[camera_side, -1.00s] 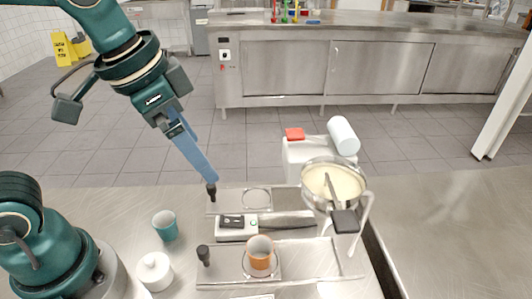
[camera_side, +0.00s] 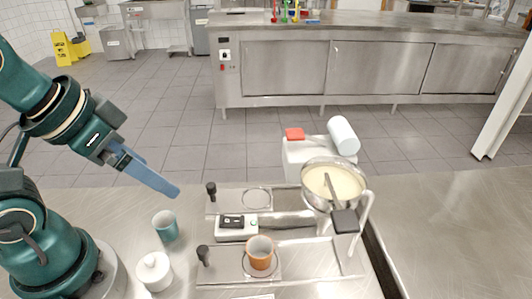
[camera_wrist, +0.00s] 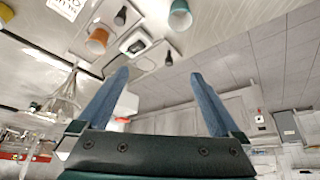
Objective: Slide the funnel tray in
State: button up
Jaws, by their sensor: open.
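Two flat metal trays with upright black knobs lie on the steel counter in the side view. The rear tray (camera_side: 229,205) has an empty ring and its knob (camera_side: 211,188) at its left end. The front tray (camera_side: 216,279) holds an orange cup (camera_side: 260,254) in its ring, with a knob (camera_side: 204,254) at the left. The metal funnel (camera_side: 334,206), full of pale batter, stands at the right ends of the trays. My gripper (camera_side: 174,190) is open and empty, above and left of the rear knob. In the wrist view its blue fingers (camera_wrist: 160,72) are apart with nothing between them.
A switch box (camera_side: 237,228) sits between the trays. A white block with a roller (camera_side: 343,136) stands behind the funnel.

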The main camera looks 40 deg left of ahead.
dwell(0.4)
jog(key=c, duration=0.7)
jog(key=m+g, duration=0.5)
jog(key=m, duration=1.3)
send_over(202, 249)
notch_tip(202, 249, down, 6)
jog(key=shift+w+f, duration=0.15)
jog(key=shift+f, duration=0.05)
jog(key=shift+f+g, duration=0.3)
jog(key=shift+f, duration=2.4)
grip_shut()
